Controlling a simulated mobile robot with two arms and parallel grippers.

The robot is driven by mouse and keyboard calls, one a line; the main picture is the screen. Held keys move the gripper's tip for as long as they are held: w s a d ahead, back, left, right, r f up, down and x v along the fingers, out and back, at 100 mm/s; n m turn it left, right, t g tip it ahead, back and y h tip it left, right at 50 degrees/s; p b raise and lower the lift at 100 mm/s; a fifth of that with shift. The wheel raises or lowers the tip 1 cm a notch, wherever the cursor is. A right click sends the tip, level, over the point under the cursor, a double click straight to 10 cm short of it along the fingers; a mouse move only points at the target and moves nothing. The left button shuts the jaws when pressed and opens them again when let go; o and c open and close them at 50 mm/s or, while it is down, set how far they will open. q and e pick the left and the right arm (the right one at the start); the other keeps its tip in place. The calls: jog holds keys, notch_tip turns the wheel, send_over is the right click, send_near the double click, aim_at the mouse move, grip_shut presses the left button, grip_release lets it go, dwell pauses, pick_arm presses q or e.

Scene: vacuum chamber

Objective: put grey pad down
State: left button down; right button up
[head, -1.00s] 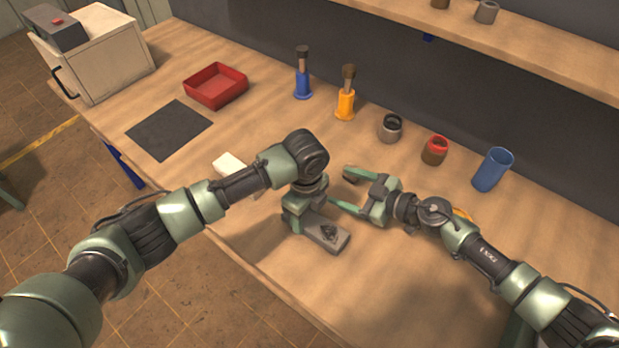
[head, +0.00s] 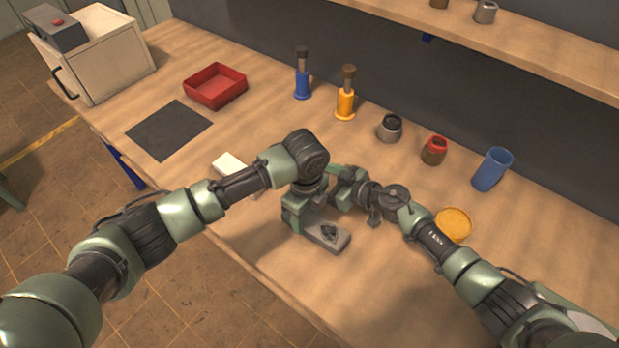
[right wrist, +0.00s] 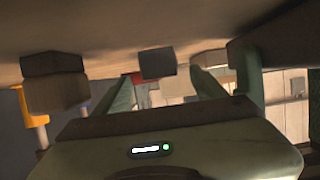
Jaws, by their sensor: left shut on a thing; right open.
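The grey pad (head: 330,236) is a flat grey piece with a dark mark or fitting on top, low over the front middle of the table. My left gripper (head: 304,221) is shut on its left end. I cannot tell whether the pad touches the table. My right gripper (head: 338,188) is just behind and right of the left one, partly hidden by it in the head view. In the right wrist view its two fingers (right wrist: 160,90) are spread, with a small grey block (right wrist: 158,63) beyond them; I cannot tell which object that is.
A white block (head: 229,163), black mat (head: 168,131) and red tray (head: 216,86) lie to the left. A yellow disc (head: 453,225) is by my right arm.

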jog(key=x, duration=0.3)
jog(key=shift+w+a+f, duration=0.1)
jog(key=shift+a, duration=0.05)
jog(key=c, duration=0.4)
grip_shut()
jog(key=shift+r, duration=0.55)
jog(key=s+d, duration=0.2)
jog(key=d, duration=0.1)
jog(key=shift+s+d, duration=0.2)
jog(key=shift+d, duration=0.05)
notch_tip(320, 180, up, 14)
jog(key=shift+r, duration=0.15)
